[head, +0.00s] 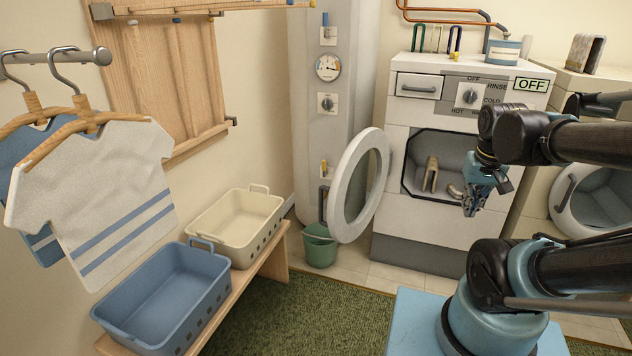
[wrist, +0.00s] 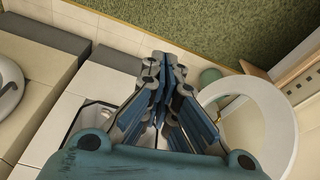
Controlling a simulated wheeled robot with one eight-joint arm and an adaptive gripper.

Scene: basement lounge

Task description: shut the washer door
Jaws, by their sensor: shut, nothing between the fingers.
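The washer (head: 421,228) is a white front-loading machine at the back, with its drum opening uncovered. Its round white door (head: 348,207) stands wide open, swung out to the left of the opening. My gripper (head: 470,211) is shut and empty, in front of the right part of the opening. In the wrist view the gripper (wrist: 163,62) points down toward the floor, its fingers together. The door (wrist: 279,115) shows to the right of the fingers, apart from them. Part of the washer front (wrist: 55,130) shows at left, and my gripper's body hides much of the opening.
A second machine with a round door (head: 592,195) stands at right. A green bucket (head: 320,246) is on the floor beside the open door. A bench (head: 272,266) with a cream basket (head: 233,240) and blue basket (head: 165,305) runs at left. Green carpet (head: 340,315) lies clear in front.

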